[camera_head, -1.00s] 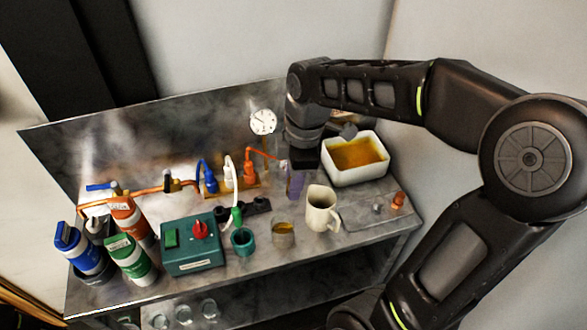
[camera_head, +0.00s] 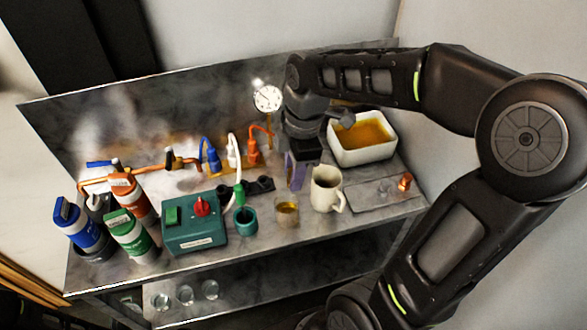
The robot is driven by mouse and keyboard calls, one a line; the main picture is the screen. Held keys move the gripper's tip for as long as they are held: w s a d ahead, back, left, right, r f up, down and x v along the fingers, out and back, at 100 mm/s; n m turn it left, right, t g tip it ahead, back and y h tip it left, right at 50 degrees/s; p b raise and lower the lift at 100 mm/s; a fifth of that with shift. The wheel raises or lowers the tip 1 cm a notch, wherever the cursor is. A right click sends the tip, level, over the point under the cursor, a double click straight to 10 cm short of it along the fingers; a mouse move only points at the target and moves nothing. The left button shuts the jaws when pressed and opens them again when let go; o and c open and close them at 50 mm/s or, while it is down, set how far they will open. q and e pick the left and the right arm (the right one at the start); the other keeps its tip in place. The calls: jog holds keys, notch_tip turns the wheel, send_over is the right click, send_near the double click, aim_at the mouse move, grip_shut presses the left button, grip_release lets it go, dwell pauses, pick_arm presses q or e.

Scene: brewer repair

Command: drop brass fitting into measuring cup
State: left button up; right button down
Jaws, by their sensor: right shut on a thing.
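My right gripper (camera_head: 299,168) reaches down over the bench, behind and left of a cream jug (camera_head: 326,190). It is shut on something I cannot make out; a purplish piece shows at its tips. A clear cup with amber liquid (camera_head: 286,211) stands in front of it, left of the jug. I cannot tell for sure whether this cup or the jug is the measuring cup. I cannot pick out the brass fitting for certain. A copper-coloured fitting (camera_head: 404,181) stands on a flat grey plate (camera_head: 372,200) at the right. My left gripper is not in view.
A white tub of amber liquid (camera_head: 362,152) stands behind the plate. A teal box with a red knob (camera_head: 195,222), a teal cup (camera_head: 245,220) and several bottles (camera_head: 130,233) fill the left. A dial (camera_head: 268,98) and coloured pipe fittings (camera_head: 210,160) stand at the back.

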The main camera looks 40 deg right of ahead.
jog(key=shift+f+b, duration=0.75)
jog(key=shift+f, duration=0.65)
jog(key=c, duration=1)
grip_release()
jog(key=r, duration=0.5)
jog(key=d+r, duration=0.1)
jog(key=r, duration=0.2)
jog(key=shift+s+b, duration=0.15)
jog(key=shift+b, duration=0.25)
jog(key=shift+f, duration=0.1)
